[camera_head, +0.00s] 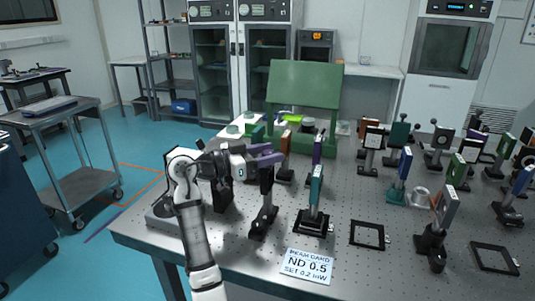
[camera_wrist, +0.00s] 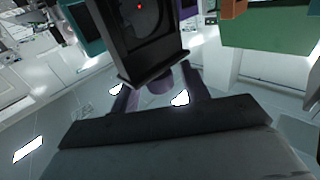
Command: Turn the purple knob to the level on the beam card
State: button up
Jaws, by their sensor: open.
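The beam card (camera_head: 306,266) lies flat near the front edge of the optical table; it reads "ND 0.5" and "SET 0.2 mW". My gripper (camera_head: 275,154) reaches in from the left at the top of a dark upright mount (camera_head: 265,184). In the wrist view, the dark mount (camera_wrist: 146,50) fills the upper middle and bears a small red spot. The purple knob (camera_wrist: 160,82) shows just below the mount, between the two open purple-grey fingers of my gripper (camera_wrist: 161,100). I cannot tell whether either finger touches the knob. In the head view I cannot make out the knob apart from the fingers.
A teal plate mount (camera_head: 316,187) stands just right of the dark mount. A flat black frame (camera_head: 369,235) lies further right. Several optics on posts crowd the table's right side. A green panel (camera_head: 305,90) rises behind. The table's front left corner (camera_head: 150,240) is bare.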

jog(key=b+v, duration=0.3)
jog(key=v, duration=1)
jog(key=shift+s+a, duration=0.2)
jog(key=shift+a, duration=0.15)
